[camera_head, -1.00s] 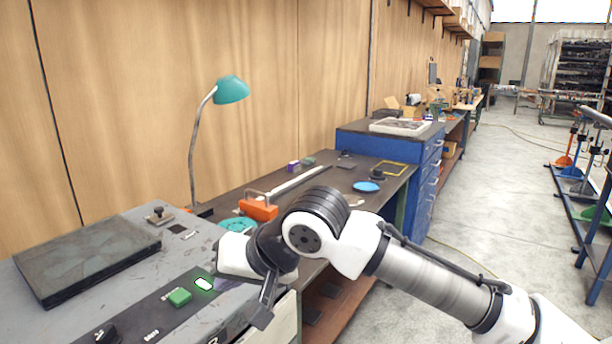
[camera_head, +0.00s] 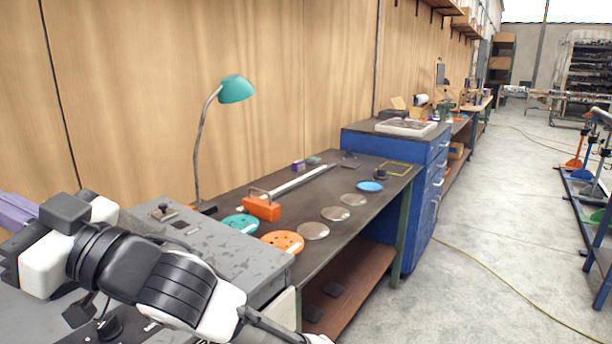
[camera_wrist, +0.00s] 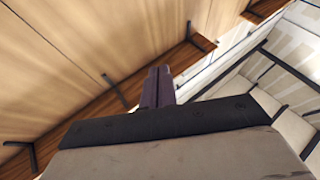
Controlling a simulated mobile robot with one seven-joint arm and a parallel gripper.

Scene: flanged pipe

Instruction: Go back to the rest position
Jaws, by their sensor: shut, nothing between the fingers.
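My gripper (camera_head: 18,210) is at the left edge of the head view, raised in front of the wood wall, with my arm folded across the lower left. Its purple fingers are partly cut off by the edge there. In the wrist view my gripper (camera_wrist: 158,86) shows two purple fingers side by side, closed together with nothing between them. The wrist view looks up at the wall, shelf boards and ceiling, and the fingers touch nothing.
My arm hides much of the grey bench top (camera_head: 215,240). Beyond it are an orange disc (camera_head: 283,242), a teal disc (camera_head: 241,226), an orange handled block (camera_head: 262,207), several grey discs and a blue disc (camera_head: 370,186). A teal lamp (camera_head: 236,90) stands behind. The floor at right has free room.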

